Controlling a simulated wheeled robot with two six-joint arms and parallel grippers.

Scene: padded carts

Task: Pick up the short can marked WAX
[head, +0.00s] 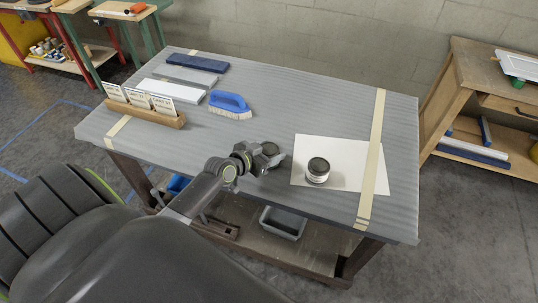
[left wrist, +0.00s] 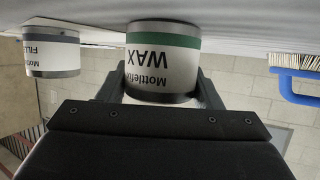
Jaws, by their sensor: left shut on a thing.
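The short can marked WAX (left wrist: 163,58) has a white label with a green band. It shows upside down in the left wrist view, between the two fingers of my left gripper (left wrist: 160,95). The fingers are shut on its sides. In the head view my left gripper (head: 268,157) is over the front middle of the padded table, and hides most of the can. The can's base is at or very near the grey table top; I cannot tell if there is a gap. My right gripper is not in view.
A second can, its label partly reading FILL (left wrist: 50,52), stands on a white sheet (head: 345,152) to the right in the head view (head: 317,171). A blue brush (head: 230,104), card holder (head: 144,108) and flat blocks (head: 172,91) lie at the left. The table's right end is clear.

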